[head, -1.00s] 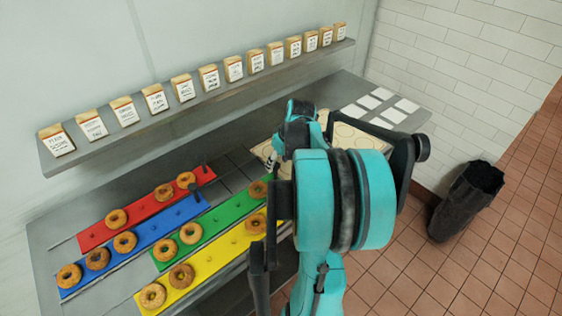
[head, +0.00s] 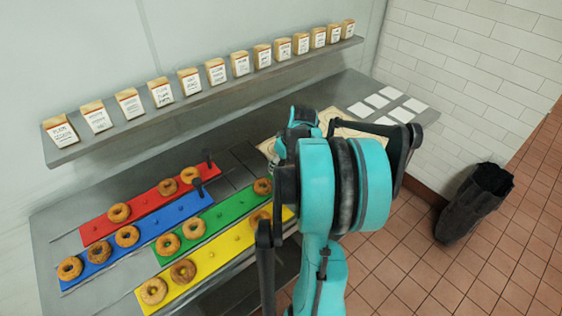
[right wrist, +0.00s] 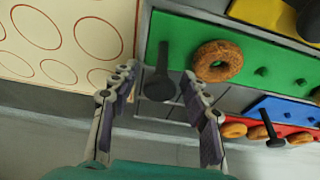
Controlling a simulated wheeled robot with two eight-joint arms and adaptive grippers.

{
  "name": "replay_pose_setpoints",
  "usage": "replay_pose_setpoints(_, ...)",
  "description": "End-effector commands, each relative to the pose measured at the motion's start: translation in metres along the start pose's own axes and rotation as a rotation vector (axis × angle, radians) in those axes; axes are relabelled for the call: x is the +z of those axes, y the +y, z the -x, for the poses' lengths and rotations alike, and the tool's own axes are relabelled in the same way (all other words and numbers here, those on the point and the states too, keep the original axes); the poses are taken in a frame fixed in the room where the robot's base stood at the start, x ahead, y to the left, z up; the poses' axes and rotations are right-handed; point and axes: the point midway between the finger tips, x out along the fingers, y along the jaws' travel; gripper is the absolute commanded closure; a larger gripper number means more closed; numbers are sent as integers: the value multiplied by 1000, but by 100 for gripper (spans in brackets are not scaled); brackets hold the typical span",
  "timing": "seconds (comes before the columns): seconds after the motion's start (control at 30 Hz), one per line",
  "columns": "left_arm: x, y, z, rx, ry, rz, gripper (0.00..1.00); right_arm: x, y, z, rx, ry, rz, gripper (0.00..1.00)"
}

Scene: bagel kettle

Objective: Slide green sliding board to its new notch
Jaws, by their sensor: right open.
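The green sliding board (head: 217,225) lies on the counter between the blue and yellow boards, with several bagels on it. In the right wrist view the green board (right wrist: 181,33) shows with one bagel (right wrist: 217,61) and dark pegs. A black handle (right wrist: 162,68) stands up near its left end. My right gripper (right wrist: 158,75) is open, its fingertips on either side of the handle, with visible gaps. I cannot tell how deep the handle sits between them. In the head view my arm hides this handle and most of the gripper. My left gripper is not in view.
Red (head: 146,208), blue (head: 149,232) and yellow (head: 222,250) boards with bagels lie beside the green one. A cream sheet with printed circles (right wrist: 70,33) lies close to my right gripper. A shelf (head: 228,92) with labelled bags overhangs the counter.

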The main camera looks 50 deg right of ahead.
Motion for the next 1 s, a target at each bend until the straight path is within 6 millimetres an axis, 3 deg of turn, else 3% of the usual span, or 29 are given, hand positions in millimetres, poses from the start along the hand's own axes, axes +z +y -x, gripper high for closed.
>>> replay_pose_setpoints(0.03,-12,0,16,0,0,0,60,-4,0,9,0,0,0,53)
replay_pose_setpoints(0.2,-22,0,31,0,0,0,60,-2,-1,6,0,0,0,53)
replay_pose_setpoints(1.0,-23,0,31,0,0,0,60,-1,-43,2,-1,0,1,53)
